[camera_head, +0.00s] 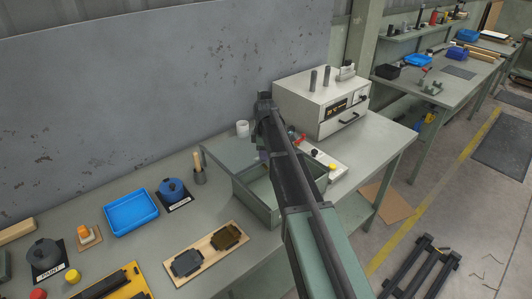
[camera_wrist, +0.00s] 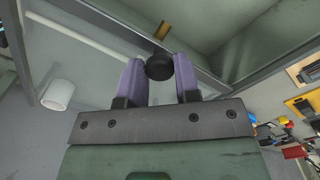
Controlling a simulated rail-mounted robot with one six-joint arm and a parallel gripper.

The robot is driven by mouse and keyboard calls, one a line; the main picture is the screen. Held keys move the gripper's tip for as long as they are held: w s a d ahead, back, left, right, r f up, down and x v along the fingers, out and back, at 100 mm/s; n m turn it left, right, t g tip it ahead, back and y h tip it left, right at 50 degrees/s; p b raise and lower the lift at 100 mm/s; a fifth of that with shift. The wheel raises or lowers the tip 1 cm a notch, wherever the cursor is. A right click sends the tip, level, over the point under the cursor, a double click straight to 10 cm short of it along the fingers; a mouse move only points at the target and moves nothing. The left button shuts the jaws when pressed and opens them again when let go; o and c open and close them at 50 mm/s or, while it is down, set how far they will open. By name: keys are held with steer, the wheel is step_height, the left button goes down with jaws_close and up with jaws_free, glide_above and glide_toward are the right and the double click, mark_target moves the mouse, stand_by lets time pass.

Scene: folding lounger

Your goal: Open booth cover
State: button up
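The booth is a grey-green box (camera_head: 258,207) on the bench, with its inside partly visible and partly hidden by my arm. A grey panel (camera_head: 226,152), seemingly its cover, shows at its back left; its exact tilt is unclear. In the wrist view a dark frame bar (camera_wrist: 105,38) edges this panel, and a round black knob (camera_wrist: 159,67) sits at the bar. My gripper (camera_wrist: 159,72) has its two purple fingers on either side of the knob, seemingly touching it. In the head view my arm hides most of the gripper.
A white instrument box (camera_head: 310,100) stands behind right of the booth. A white cup (camera_head: 242,128) stands near the panel. A blue tray (camera_head: 131,212), a blue pot (camera_head: 173,189) and a wooden board (camera_head: 206,250) with dark parts lie to the left.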

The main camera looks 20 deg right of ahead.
steer(key=o, duration=0.4)
step_height(320, 180, up, 11)
steer(key=p, duration=1.1)
steer(key=shift+f, duration=0.15)
